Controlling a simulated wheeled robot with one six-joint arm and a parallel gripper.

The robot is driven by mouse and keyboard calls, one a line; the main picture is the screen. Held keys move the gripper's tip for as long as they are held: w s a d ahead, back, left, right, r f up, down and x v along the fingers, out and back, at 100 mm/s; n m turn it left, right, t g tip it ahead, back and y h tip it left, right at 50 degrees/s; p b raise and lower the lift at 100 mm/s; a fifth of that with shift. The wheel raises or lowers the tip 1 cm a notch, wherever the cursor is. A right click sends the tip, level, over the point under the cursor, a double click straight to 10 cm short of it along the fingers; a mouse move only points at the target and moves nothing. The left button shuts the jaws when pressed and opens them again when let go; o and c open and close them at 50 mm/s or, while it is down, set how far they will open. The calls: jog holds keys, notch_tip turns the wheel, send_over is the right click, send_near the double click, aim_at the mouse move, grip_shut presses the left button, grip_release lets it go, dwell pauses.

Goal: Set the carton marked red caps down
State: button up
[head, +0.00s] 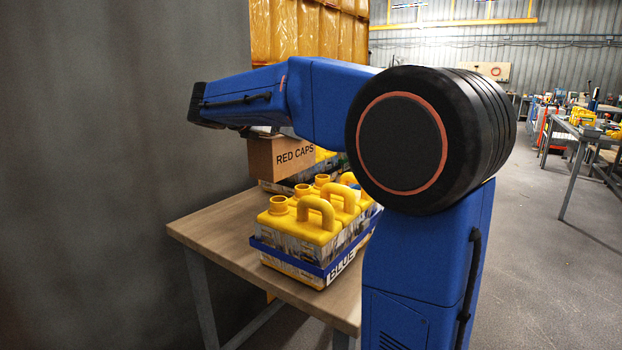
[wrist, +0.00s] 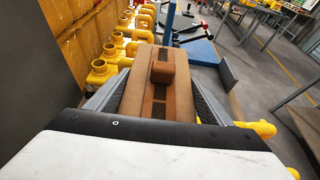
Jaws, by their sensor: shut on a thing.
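The brown carton marked RED CAPS (head: 282,157) shows below the blue end of my arm in the head view. In the wrist view the brown carton (wrist: 133,95) fills the space between the fingers of my gripper (wrist: 158,88), which is shut on it. The fingers are hidden behind my arm in the head view. The carton looks roughly level, next to yellow jerry cans. Its underside is partly hidden, and I cannot tell whether it touches anything below.
A blue-banded pack of yellow jerry cans (head: 300,236) stands on the wooden table (head: 215,232). Another pack (head: 325,168) is behind it, partly hidden. Yellow cans (wrist: 101,70) line the left in the wrist view. The table's front left corner is bare. A grey wall (head: 110,150) is at left.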

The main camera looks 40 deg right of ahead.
aim_at(261, 178)
notch_tip(261, 178, down, 15)
dwell(0.6)
jog(key=o, duration=1.8)
jog(key=shift+c, duration=0.2)
jog(key=v, duration=1.1)
jog(key=shift+s+a+r, duration=0.1)
jog(key=shift+r, duration=0.05)
jog(key=shift+o, duration=0.4)
jog(key=v, duration=0.5)
jog(key=shift+s, duration=0.15)
jog(key=x, duration=1.7)
